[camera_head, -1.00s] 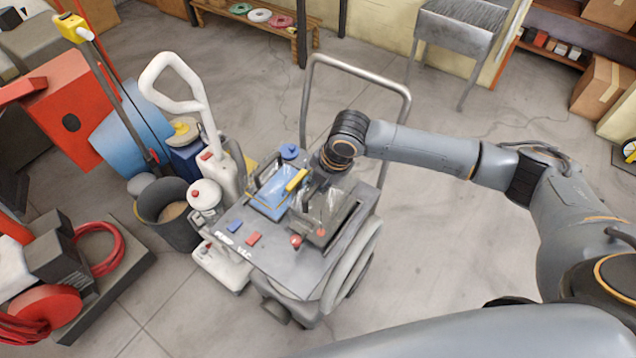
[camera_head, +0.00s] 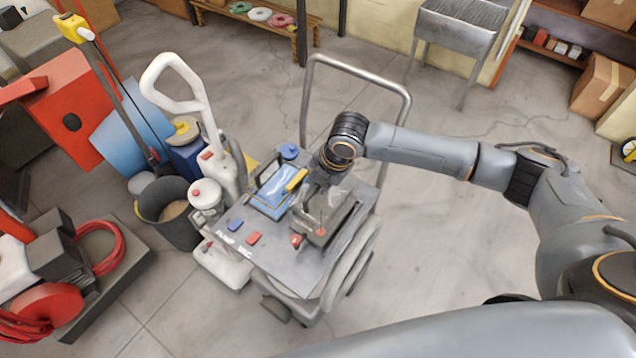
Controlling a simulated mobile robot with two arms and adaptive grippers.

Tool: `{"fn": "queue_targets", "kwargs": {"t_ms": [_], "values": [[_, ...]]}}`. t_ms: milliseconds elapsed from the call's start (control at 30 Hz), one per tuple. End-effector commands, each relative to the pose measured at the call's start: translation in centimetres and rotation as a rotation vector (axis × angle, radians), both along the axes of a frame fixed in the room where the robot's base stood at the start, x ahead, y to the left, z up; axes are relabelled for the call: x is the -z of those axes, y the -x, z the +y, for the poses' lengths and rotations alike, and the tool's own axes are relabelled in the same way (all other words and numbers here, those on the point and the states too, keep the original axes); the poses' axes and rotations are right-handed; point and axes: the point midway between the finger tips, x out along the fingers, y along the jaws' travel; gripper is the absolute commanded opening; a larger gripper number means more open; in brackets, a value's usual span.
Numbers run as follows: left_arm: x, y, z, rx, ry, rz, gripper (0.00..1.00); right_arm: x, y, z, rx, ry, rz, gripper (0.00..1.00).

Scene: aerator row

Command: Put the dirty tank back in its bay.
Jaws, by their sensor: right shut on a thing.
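The dirty tank (camera_head: 340,213) is a dark box with a greyish, see-through part and a red knob at its front. It is at the right side of the cart-like machine's grey deck (camera_head: 270,262), beside the blue tank (camera_head: 273,196) with a yellow handle. My right gripper (camera_head: 318,188) comes down over the dirty tank from behind and is shut on it. The fingertips are partly hidden against the tank. I cannot tell whether the tank's bottom is seated in its bay or slightly above it. My left gripper is not in view.
The machine has a tall push handle (camera_head: 405,98) behind and a coiled grey hose (camera_head: 350,268) on its right. A white upright cleaner (camera_head: 222,265) and black bucket (camera_head: 168,222) crowd its left. The floor (camera_head: 450,250) to the right is clear.

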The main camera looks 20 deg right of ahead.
Motion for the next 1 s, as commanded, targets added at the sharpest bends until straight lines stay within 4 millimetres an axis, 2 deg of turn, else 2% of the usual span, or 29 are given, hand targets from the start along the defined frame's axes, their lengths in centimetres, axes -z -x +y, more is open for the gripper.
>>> {"fn": "queue_targets", "kwargs": {"t_ms": [1000], "values": [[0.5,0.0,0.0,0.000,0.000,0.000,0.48,1.9,-0.1,0.0,-0.001,-0.002,-0.003,0.00]]}}
